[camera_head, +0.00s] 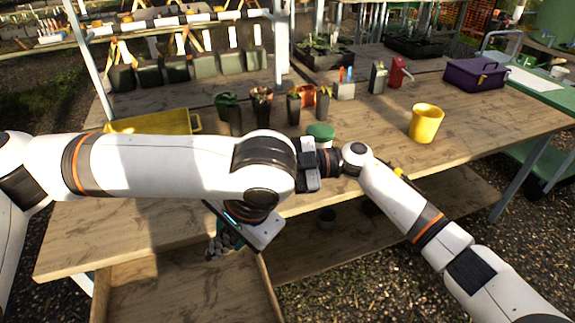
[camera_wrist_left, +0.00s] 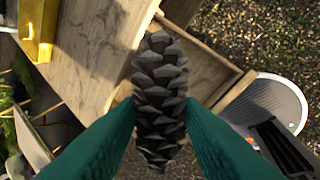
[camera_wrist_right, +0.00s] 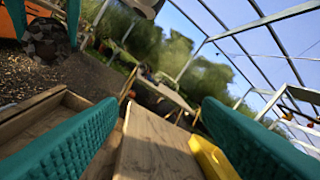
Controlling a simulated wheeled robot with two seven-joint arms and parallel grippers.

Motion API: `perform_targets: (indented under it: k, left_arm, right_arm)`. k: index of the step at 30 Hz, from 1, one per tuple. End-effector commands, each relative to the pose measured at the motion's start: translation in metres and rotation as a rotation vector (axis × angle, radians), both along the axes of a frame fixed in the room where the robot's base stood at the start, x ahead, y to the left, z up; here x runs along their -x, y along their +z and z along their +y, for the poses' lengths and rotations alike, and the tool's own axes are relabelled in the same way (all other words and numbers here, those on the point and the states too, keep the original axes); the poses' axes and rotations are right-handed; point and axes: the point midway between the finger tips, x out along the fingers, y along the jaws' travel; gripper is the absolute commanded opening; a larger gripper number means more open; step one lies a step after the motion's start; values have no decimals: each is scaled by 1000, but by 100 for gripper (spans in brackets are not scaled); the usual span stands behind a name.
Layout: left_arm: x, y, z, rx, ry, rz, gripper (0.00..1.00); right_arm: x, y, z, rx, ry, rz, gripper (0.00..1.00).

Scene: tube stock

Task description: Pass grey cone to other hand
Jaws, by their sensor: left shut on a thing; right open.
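The grey cone is a scaly pine cone (camera_wrist_left: 160,95), seen upright between the teal fingers of my left gripper (camera_wrist_left: 162,125) in the left wrist view. My left gripper is shut on it. In the head view, this gripper (camera_head: 224,243) is below my left forearm, near the table's front edge, with the cone (camera_head: 212,252) dark and small at its tip. The right wrist view shows the cone (camera_wrist_right: 47,40) at upper left, between teal fingers.
The wooden table (camera_head: 375,140) holds a yellow tray (camera_head: 150,124), several small pots, a green-lidded jar (camera_head: 320,134), a yellow pot (camera_head: 426,124) and a purple toolbox (camera_head: 476,75). My two arms are close together at the middle.

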Motion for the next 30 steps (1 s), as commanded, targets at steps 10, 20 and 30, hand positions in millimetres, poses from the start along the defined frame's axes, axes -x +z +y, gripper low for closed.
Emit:
perform_targets:
  k: [10, 20, 30]
  left_arm:
    - [0, 0, 0, 0, 0, 0, 11]
    - [0, 0, 0, 0, 0, 0, 11]
    - [0, 0, 0, 0, 0, 0, 11]
  right_arm:
    - [65, 58, -24, 579, 362, -160, 59]
    - [78, 54, -29, 727, 395, -169, 59]
    - [103, 13, 13, 723, 396, -169, 59]
